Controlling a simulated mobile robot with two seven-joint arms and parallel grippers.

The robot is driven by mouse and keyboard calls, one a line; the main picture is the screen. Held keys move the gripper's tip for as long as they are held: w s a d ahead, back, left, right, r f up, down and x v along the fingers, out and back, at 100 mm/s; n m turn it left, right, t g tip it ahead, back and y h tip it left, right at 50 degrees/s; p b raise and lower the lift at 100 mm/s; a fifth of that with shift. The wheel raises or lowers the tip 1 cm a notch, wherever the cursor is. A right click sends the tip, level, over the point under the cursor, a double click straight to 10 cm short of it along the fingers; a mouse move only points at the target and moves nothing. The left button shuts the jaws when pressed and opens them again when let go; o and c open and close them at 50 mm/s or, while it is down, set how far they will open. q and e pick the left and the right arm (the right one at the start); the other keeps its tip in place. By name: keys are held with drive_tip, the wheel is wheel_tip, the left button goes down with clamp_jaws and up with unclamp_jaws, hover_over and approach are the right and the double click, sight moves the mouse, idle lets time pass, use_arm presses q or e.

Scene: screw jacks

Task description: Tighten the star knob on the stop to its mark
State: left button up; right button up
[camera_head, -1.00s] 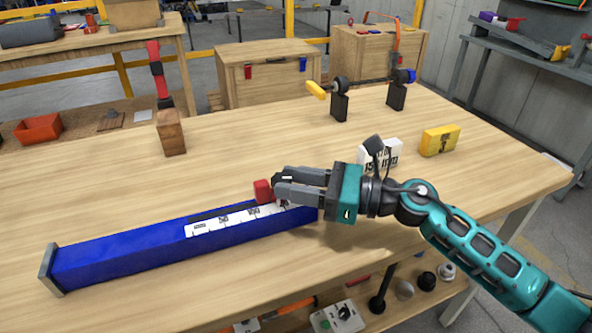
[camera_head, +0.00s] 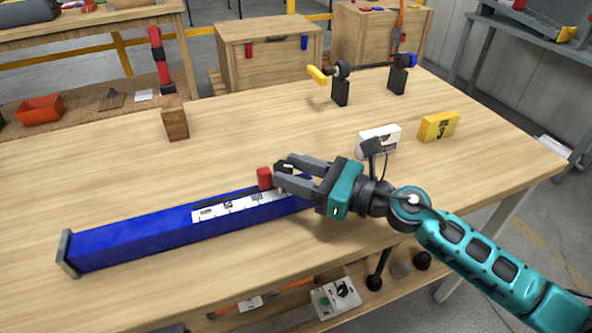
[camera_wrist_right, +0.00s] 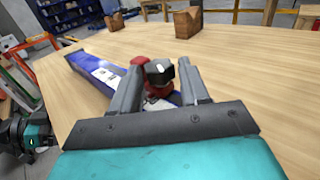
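A long blue beam (camera_head: 150,238) with a white printed scale (camera_head: 238,205) lies on the wooden table. A red stop (camera_head: 264,178) sits on the beam near its right end; it also shows in the wrist view (camera_wrist_right: 138,62). The stop's black star knob (camera_wrist_right: 160,74) bears a small white mark. My right gripper (camera_head: 282,172) is open, its two fingers spread on either side of the knob. In the wrist view a gap shows between the knob and the right finger. The fingers partly hide the knob in the head view.
A white block (camera_head: 378,140) and a yellow block (camera_head: 438,126) stand behind my right arm. A wooden block (camera_head: 173,118) stands at the back left. A rod on black stands (camera_head: 340,92) with a yellow handle is at the back. The table's left part is clear.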

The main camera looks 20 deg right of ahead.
drive_tip(key=o, duration=0.3)
drive_tip(key=shift+s+d+f, duration=0.15)
drive_tip(key=shift+s+d, duration=0.25)
drive_tip(key=shift+d, duration=0.05)
drive_tip(key=b+v, duration=0.2)
drive_tip(key=v, duration=0.8)
drive_tip(key=shift+b, duration=0.4)
drive_tip(key=shift+s+d, duration=0.4)
drive_tip(key=shift+s, duration=0.1)
drive_tip(key=shift+s+d, duration=0.15)
